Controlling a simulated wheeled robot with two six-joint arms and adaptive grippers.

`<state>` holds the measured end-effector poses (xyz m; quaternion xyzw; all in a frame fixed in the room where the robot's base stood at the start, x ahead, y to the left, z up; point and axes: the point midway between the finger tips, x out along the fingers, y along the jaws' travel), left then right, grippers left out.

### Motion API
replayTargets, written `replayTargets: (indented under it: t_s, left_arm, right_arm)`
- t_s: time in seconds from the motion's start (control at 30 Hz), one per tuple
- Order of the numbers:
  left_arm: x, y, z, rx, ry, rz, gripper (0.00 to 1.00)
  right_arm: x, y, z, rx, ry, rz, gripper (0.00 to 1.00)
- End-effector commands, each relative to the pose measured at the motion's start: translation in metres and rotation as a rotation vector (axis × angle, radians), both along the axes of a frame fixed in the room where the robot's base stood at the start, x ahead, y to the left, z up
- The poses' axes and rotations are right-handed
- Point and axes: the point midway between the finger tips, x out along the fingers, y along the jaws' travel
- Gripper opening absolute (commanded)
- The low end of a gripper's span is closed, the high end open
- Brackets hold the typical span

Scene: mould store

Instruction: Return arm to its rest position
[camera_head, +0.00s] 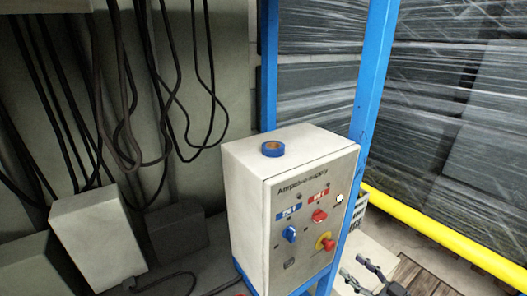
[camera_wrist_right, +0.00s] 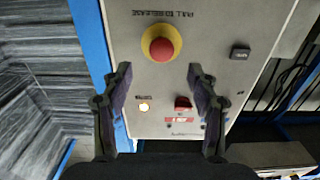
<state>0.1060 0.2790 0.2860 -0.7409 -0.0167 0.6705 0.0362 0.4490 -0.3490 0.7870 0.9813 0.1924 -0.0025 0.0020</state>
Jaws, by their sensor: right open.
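My right gripper (camera_head: 360,269) is at the lower right in the head view, beside the control box (camera_head: 245,205). Its two dark fingers are apart with nothing between them. In the right wrist view the open gripper (camera_wrist_right: 160,74) faces the box's front panel (camera_wrist_right: 205,25). The red emergency button on its yellow collar (camera_wrist_right: 161,48) shows beyond the fingertips, apart from them. My left gripper is not in view.
The panel carries a red knob (camera_head: 319,215), a blue knob (camera_head: 290,233) and a small white light (camera_head: 339,198). A blue tape roll (camera_head: 273,149) lies on the box. A blue post (camera_head: 372,75) and yellow rail (camera_head: 440,235) stand right. Black cables (camera_head: 165,90) hang left.

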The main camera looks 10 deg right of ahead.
Motion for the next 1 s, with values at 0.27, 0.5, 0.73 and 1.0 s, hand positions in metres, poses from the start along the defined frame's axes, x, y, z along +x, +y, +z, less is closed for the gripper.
replayTargets:
  t_s: [0.27, 0.5, 0.73, 1.0]
  left_arm:
    - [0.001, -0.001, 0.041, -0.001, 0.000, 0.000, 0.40]
    - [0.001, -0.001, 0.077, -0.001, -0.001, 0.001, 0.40]
    - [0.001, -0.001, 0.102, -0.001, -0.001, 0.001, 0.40]
    - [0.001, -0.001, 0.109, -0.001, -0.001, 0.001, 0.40]
  right_arm:
    - [-0.033, -0.112, -0.109, -0.211, 0.267, -0.315, 0.60]
    - [-0.161, -0.120, -0.277, -0.325, 0.785, -0.513, 0.60]
    - [-0.283, -0.007, -0.370, -0.346, 1.229, -0.453, 0.60]
    - [-0.341, 0.070, -0.392, -0.360, 1.429, -0.354, 0.60]
